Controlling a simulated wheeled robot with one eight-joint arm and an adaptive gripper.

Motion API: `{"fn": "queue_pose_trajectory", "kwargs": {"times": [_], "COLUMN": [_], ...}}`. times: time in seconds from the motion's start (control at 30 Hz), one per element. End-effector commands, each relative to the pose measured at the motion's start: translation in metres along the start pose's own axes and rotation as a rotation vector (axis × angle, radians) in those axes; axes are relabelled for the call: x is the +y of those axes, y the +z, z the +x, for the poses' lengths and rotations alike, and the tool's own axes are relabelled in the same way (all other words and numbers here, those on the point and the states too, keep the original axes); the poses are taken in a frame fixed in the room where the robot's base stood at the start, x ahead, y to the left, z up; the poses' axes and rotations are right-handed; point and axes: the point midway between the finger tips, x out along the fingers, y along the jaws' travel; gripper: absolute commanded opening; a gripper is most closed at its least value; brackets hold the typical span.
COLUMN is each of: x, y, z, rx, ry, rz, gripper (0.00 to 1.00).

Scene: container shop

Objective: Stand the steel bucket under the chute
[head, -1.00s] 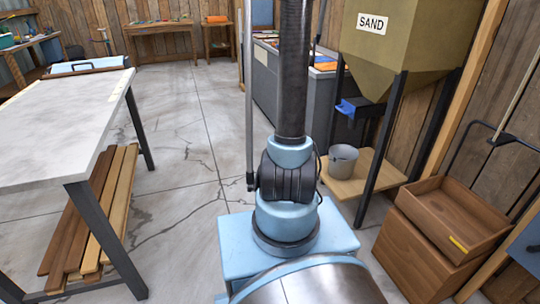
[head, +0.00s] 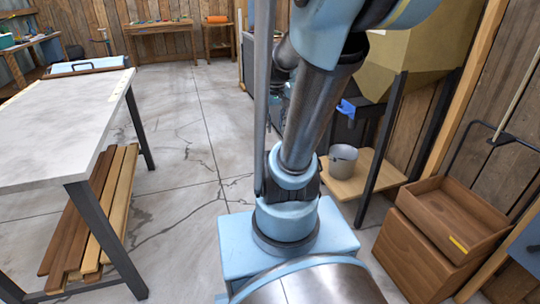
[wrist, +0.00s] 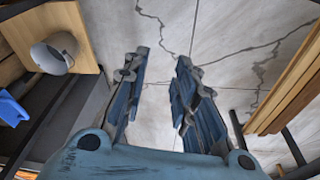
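The steel bucket (head: 343,158) is grey and stands upright on a low wooden board (head: 354,186) beneath the sand hopper (head: 412,56). In the wrist view the bucket (wrist: 48,58) is at the upper left on the board (wrist: 80,22), its mouth showing. My gripper (wrist: 162,62) is open and empty, its two fingers apart over bare floor, with the bucket off to the left. The chute's outlet is not clear to see; a blue part (head: 346,108) shows near the hopper's lower left. My arm partly hides the hopper in the head view.
The hopper's dark leg (head: 381,146) rises just right of the bucket. Wooden boxes (head: 455,215) stand at the right. A pale worktable (head: 62,125) with planks (head: 95,215) beneath is at the left. The floor between is clear.

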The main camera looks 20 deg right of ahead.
Motion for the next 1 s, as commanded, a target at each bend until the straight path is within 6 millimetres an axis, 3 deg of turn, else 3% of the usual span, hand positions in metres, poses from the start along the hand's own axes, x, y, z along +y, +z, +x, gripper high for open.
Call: {"fn": "queue_pose_trajectory", "kwargs": {"times": [0.3, 0.5, 0.7, 1.0], "x": [-0.019, -0.025, -0.031, -0.031], "y": [0.08, 0.115, 0.129, 0.13], "z": [0.011, 0.023, 0.029, 0.029], "rx": [-0.002, -0.003, -0.003, -0.003], "ry": [-0.028, -0.041, -0.047, -0.048], "rz": [-0.092, -0.138, -0.157, -0.158], "gripper": [0.26, 0.26, 0.26, 0.26]}}
